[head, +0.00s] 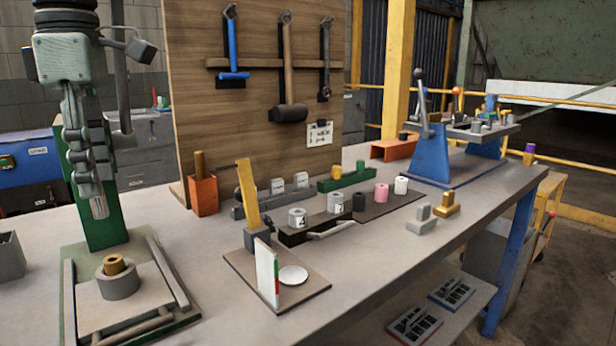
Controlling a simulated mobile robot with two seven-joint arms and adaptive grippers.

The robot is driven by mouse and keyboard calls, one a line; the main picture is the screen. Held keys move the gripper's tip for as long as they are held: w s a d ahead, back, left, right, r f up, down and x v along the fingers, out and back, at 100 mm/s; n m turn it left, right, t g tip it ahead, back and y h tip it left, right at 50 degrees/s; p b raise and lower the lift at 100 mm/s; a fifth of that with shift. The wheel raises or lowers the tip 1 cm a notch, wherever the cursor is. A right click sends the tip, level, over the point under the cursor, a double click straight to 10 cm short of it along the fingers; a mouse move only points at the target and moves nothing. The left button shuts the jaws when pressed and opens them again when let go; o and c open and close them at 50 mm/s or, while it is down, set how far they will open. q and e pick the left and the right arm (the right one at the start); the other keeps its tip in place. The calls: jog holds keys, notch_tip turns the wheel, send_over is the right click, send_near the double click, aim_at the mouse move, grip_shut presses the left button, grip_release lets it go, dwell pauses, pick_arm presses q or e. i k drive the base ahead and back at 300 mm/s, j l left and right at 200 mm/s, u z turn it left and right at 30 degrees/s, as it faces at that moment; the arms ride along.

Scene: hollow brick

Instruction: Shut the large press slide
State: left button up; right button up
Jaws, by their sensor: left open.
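The large green press (107,222) stands at the left of the bench. Its slide (98,312) is a pale plate between two side rails, low at the press's front, with a bar-shaped handle (132,327) at the near edge. A grey ring with a brass bush (118,278) sits on the slide. My left gripper (90,188) hangs pointing down in front of the green column, above the slide and apart from it. It is open and holds nothing; it hides part of the press. My right gripper is out of view.
A fixture with a yellow lever (248,195) and a white card stands right of the press. Several small cylinders stand on a dark rail (290,236) beyond it. A blue press (430,155) stands farther right. A grey box (10,256) is at far left.

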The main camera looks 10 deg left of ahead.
aim_at(105, 305)
jog(key=k+l, duration=1.15)
jog(key=l, duration=0.3)
